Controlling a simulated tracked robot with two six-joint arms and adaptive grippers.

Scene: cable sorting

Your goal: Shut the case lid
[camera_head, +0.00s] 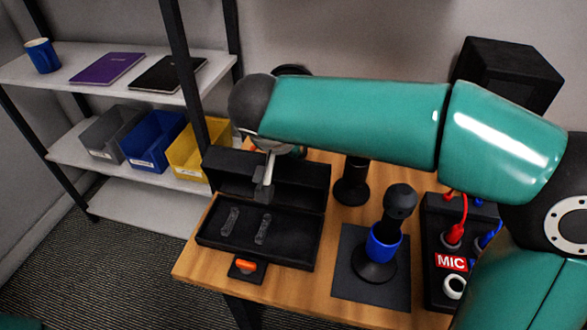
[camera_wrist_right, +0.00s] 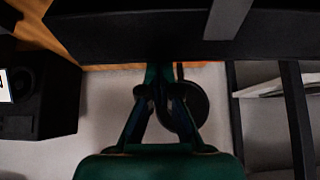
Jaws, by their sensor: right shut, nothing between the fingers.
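The black case (camera_head: 258,232) lies open on the wooden table, with two small dark grey pieces inside its tray. Its lid (camera_head: 305,178) stands up at the back of the case. A pale grey strip (camera_head: 264,182) shows against the lid; I cannot tell what it belongs to. My right arm reaches over from the right, and its gripper is mostly hidden behind the arm and lid in the head view. In the right wrist view my right gripper (camera_wrist_right: 163,80) is shut and empty, its tips close to a black panel (camera_wrist_right: 150,35); contact is unclear. My left gripper is out of view.
A microphone (camera_head: 383,228) with a blue ring stands on a dark mat right of the case. A MIC-labelled box (camera_head: 437,235) with cables is farther right. An orange switch (camera_head: 246,266) sits before the case. Shelves (camera_head: 150,195) with bins stand left.

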